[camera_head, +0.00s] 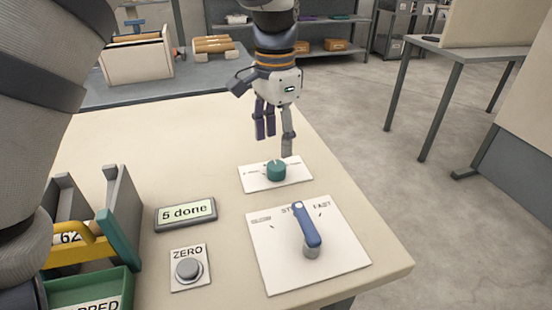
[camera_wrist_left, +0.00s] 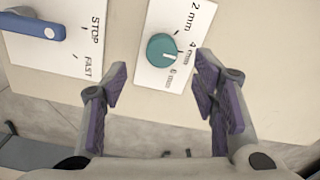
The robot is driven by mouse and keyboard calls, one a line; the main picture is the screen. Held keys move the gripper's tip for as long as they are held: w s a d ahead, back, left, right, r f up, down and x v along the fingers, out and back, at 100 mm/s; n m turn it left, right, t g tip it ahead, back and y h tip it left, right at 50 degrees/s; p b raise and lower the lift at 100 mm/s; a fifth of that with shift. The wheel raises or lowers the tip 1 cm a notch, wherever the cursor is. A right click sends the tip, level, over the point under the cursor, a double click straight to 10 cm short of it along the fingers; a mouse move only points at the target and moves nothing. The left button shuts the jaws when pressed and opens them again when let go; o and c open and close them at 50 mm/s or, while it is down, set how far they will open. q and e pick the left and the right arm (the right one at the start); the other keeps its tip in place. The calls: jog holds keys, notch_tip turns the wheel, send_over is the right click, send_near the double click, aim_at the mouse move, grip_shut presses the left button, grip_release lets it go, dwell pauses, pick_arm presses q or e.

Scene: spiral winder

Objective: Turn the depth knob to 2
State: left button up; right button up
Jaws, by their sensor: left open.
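The depth knob (camera_head: 277,172) is a small round teal knob on a white plate (camera_head: 300,177) near the table's far right edge. In the left wrist view the knob (camera_wrist_left: 163,50) has the marks 2 mm, 4 mm and 6 mm beside it. I cannot tell surely which mark it points to. My left gripper (camera_head: 276,138) is open and empty, pointing down above and just behind the knob. In the wrist view its purple-padded fingers (camera_wrist_left: 160,87) are spread wide, and the knob shows uncovered beyond the gap between them. My right gripper is out of view.
A blue lever (camera_head: 307,226) stands on a STOP/FAST plate (camera_head: 340,262) in front of the knob. A display (camera_head: 186,214) reads "5 done", above a ZERO button (camera_head: 189,269).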

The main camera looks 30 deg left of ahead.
aim_at(276, 166)
pick_arm(q)
notch_tip(276, 166, down, 7)
jog(key=shift+w+f, duration=0.1)
jog(key=shift+c, duration=0.6)
jog(key=c, duration=1)
